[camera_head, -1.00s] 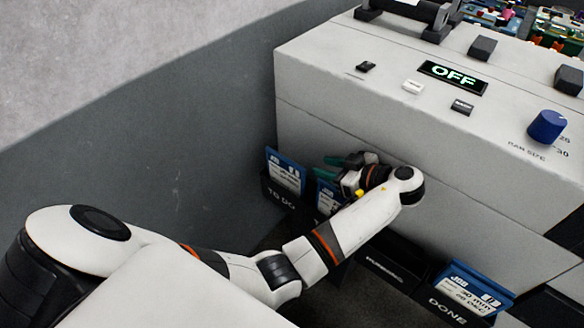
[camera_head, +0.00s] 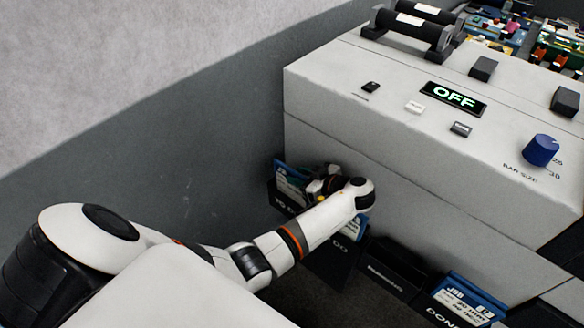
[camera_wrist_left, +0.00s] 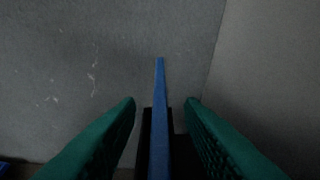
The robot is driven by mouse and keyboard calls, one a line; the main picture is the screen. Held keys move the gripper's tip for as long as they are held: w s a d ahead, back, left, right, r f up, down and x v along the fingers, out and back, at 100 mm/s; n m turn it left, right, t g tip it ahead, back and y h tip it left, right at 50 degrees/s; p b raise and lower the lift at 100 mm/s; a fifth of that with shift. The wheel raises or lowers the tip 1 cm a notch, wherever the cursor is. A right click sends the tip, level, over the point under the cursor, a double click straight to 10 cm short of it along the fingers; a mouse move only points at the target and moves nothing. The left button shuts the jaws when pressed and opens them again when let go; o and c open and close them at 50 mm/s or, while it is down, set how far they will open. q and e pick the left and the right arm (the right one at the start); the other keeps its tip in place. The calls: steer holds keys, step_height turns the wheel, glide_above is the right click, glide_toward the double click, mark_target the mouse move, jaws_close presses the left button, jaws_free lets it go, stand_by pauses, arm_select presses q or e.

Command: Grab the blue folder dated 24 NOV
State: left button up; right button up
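A blue folder (camera_head: 287,182) with a white label stands in the black holder marked TO DO, beside the wall; its date is not readable. My left gripper (camera_head: 312,180) is at this folder's right side in the head view and partly covers it. In the left wrist view, the green fingers of my left gripper (camera_wrist_left: 162,103) are apart, with the thin edge of a blue folder (camera_wrist_left: 159,115) between them. Gaps show on both sides of the edge. A second blue folder (camera_head: 354,224) stands behind my left forearm, its label partly hidden. My right gripper is not in view.
A third blue folder (camera_head: 466,298), labelled JOB and 30 mm, stands in the DONE holder (camera_head: 438,318). An empty-looking black holder (camera_head: 392,272) sits left of it. The grey machine (camera_head: 400,150), its display reading OFF, rises behind the holders. A grey wall (camera_head: 190,160) closes the left side.

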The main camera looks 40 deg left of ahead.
arm_select(q)
steer(key=shift+c, duration=0.2)
jaws_close()
steer(key=shift+r, duration=0.15)
